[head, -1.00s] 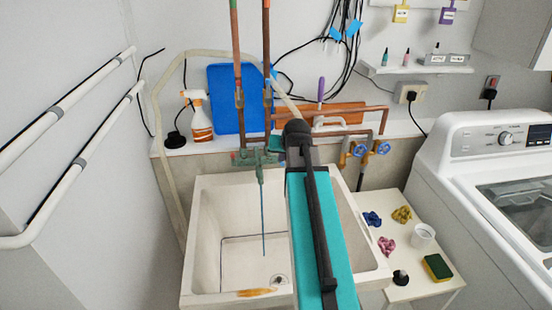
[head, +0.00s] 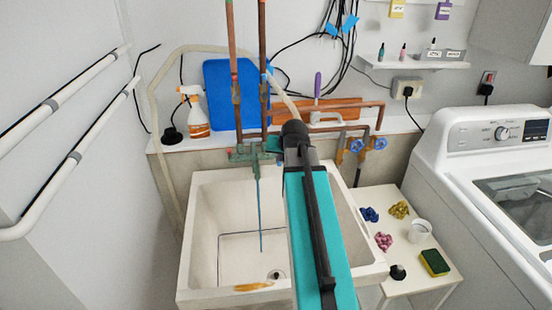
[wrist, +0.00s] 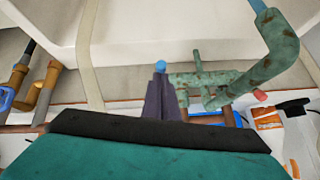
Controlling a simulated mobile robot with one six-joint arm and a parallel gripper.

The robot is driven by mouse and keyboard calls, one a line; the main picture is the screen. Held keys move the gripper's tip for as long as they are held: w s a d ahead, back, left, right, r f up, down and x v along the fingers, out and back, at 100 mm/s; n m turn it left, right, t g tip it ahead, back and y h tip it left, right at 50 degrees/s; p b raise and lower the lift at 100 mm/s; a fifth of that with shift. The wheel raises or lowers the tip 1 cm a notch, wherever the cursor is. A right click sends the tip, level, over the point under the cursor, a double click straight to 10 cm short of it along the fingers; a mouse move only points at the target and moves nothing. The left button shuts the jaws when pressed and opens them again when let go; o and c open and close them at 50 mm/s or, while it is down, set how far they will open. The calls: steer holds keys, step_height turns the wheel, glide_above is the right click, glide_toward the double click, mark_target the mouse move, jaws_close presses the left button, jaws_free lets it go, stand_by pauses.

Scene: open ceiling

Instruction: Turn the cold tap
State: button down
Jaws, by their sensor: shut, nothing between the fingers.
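The weathered green tap (head: 250,154) stands over the back edge of the white sink (head: 196,235), with a thin blue stream below its spout. In the wrist view the tap (wrist: 240,82) is at the upper right, with a red end (wrist: 260,95) on its far side. A small blue knob (wrist: 160,66) shows right at the tips of my gripper (wrist: 163,82). My gripper is shut and empty, beside the tap's blue side. I cannot tell whether it touches the knob. In the head view my arm hides the fingers and part of the tap's right side.
Copper pipes (head: 235,90) rise behind the tap. Blue-handled valves (head: 378,144) are to the right. A spray bottle (head: 195,112) and blue board (head: 222,96) stand on the ledge. A small white table (head: 400,282) with a sponge (head: 434,262) is beside the washing machine (head: 455,185).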

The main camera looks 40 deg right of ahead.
steer(key=s+f+b+v, duration=0.1)
steer(key=v, duration=0.8)
steer(key=shift+s+r, duration=0.2)
steer(key=shift+s, duration=0.05)
steer(key=shift+s+b, duration=0.1)
steer(key=shift+b, duration=0.45)
steer(key=shift+s+r+b, duration=0.1)
steer(key=shift+b, duration=0.2)
steer(key=b, duration=0.1)
steer(key=s+b, duration=0.1)
steer(key=b, duration=0.1)
steer(key=shift+s+a+r, duration=0.1)
steer(key=shift+a+r, duration=0.15)
steer(key=shift+r, duration=0.05)
steer(key=shift+s+r, duration=0.1)
